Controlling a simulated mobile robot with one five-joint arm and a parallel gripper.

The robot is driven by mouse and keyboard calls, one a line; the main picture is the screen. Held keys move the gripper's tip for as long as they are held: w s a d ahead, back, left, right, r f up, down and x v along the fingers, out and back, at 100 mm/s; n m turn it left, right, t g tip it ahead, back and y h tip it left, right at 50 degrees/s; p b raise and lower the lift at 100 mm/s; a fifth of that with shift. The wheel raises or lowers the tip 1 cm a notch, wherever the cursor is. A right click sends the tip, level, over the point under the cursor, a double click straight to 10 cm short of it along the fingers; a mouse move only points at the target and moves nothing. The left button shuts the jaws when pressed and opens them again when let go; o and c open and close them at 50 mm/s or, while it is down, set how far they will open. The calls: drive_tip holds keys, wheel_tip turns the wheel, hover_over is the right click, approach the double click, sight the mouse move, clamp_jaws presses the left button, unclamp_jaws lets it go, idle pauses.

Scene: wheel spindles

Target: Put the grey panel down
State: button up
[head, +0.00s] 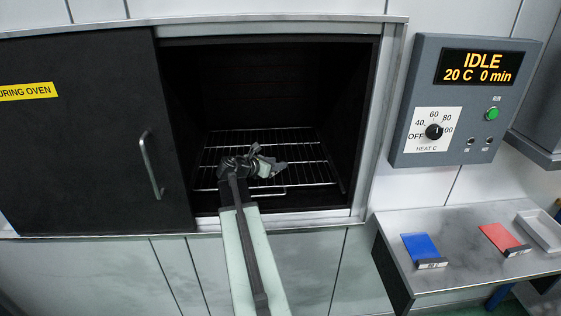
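My gripper (276,165) is at the end of my arm, inside the open oven, above the wire rack (312,155). It appears small and dark, and my wrist covers part of it. I cannot tell whether its fingers are open or shut. I cannot make out a grey panel for sure; a small pale patch shows beside the gripper, but it may be part of my own arm. I cannot tell whether anything touches the rack.
The dark oven door (95,150) stands to the left of the opening. A control box (465,100) at right reads IDLE, 20 C, 0 min. A marbled shelf (455,228) holds a blue panel (421,247), a red panel (499,237) and a white tray (541,231).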

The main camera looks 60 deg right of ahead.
drive_tip(key=p+v, duration=0.2)
drive_tip(key=v, duration=0.7)
drive_tip(key=shift+p, duration=0.4)
idle(0.6)
